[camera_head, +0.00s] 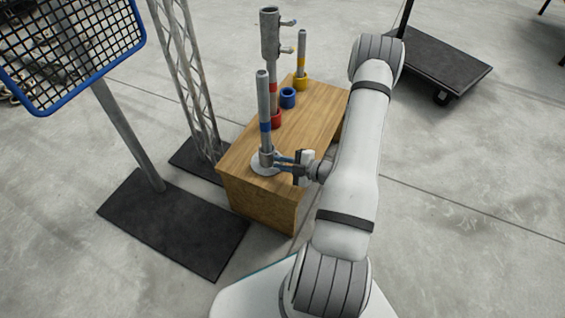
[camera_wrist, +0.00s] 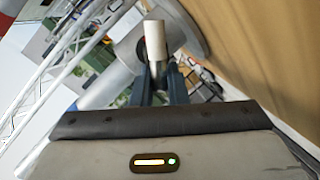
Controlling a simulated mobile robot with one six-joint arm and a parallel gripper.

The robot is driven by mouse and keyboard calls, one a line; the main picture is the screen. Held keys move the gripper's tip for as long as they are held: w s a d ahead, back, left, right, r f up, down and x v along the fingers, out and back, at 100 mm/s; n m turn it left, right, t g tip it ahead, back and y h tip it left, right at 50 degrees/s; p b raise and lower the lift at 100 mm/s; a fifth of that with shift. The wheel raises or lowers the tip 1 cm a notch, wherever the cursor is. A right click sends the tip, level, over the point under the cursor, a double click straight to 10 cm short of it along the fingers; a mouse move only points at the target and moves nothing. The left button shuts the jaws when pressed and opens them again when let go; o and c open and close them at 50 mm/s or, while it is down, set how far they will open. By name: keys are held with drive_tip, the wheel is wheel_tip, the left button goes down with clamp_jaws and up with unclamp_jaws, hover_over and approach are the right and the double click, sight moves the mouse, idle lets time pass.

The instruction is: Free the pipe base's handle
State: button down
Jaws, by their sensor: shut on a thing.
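The pipe base (camera_head: 262,166) is a pale round disc at the near end of the wooden table, with a grey blue-banded pipe (camera_head: 264,100) standing upright in it. My gripper (camera_head: 279,160) reaches in from the right at the base's short socket, low above the disc. In the wrist view my gripper (camera_wrist: 161,85) has its blue-grey fingers close together. A pale upright cylinder (camera_wrist: 154,40), which looks like the handle, stands at their tips, and they are shut on it. The fingers partly hide the contact, and the pale disc is behind it.
On the wooden table (camera_head: 315,105) behind stand a tall red-banded pipe (camera_head: 270,45), a blue ring (camera_head: 288,97) and a yellow-banded pipe (camera_head: 302,55). A lattice truss (camera_head: 185,75) and a blue-framed mesh panel (camera_head: 75,45) stand left. A dark cart (camera_head: 440,65) is back right.

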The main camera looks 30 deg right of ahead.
drive_tip(key=shift+f+n+h+b, duration=0.45)
drive_tip(key=shift+n+b, duration=0.55)
drive_tip(key=shift+b, duration=0.25)
drive_tip(key=shift+a+n+t, duration=0.1)
drive_tip(key=shift+n+t, duration=0.2)
drive_tip(key=shift+r, duration=0.1)
drive_tip(key=c, duration=1.5)
unclamp_jaws()
drive_tip(key=shift+s, duration=0.1)
